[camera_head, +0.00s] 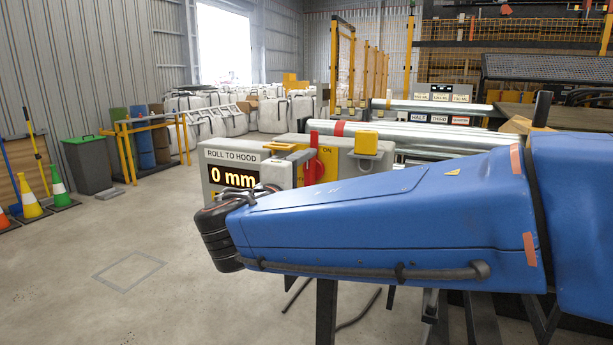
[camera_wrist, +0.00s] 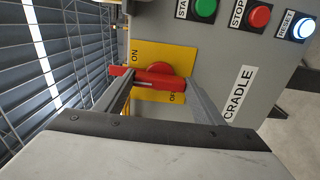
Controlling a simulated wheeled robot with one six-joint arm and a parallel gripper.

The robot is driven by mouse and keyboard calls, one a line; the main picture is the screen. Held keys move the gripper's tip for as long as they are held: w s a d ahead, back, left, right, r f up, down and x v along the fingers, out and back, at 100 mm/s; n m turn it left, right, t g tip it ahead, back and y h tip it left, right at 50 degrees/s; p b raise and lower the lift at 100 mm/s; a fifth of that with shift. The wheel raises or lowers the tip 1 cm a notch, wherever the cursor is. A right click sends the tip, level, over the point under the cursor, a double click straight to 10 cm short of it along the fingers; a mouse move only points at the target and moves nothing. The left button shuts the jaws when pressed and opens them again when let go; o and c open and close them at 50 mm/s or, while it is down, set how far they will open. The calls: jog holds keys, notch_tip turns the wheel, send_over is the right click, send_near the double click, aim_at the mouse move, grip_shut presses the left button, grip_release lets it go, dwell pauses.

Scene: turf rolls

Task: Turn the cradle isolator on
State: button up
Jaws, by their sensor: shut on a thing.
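The cradle isolator is a red rotary handle (camera_wrist: 158,78) on a yellow plate (camera_wrist: 150,52), marked ON at one end and OFF at the other. In the wrist view, turned sideways, the handle lies roughly left to right. My gripper (camera_wrist: 157,84) is shut on the handle, one finger toward each end. In the head view the red handle (camera_head: 313,168) stands roughly upright beside the ON word. My blue arm hides the lower panel there.
The grey panel (camera_wrist: 220,55) carries a green START button (camera_wrist: 205,8), a red STOP button (camera_wrist: 259,16), a lit RESET button (camera_wrist: 303,27) and a CRADLE label (camera_wrist: 238,93). In the head view a display (camera_head: 233,178) reads 0 mm. Clear floor (camera_head: 150,240) lies left.

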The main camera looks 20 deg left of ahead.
jog(key=shift+f, duration=0.1)
jog(key=o, duration=1.1)
jog(key=shift+c, duration=0.2)
jog(key=shift+s, duration=0.1)
jog(key=s+a, duration=0.1)
jog(key=s, duration=1.6)
jog(key=shift+a, duration=0.15)
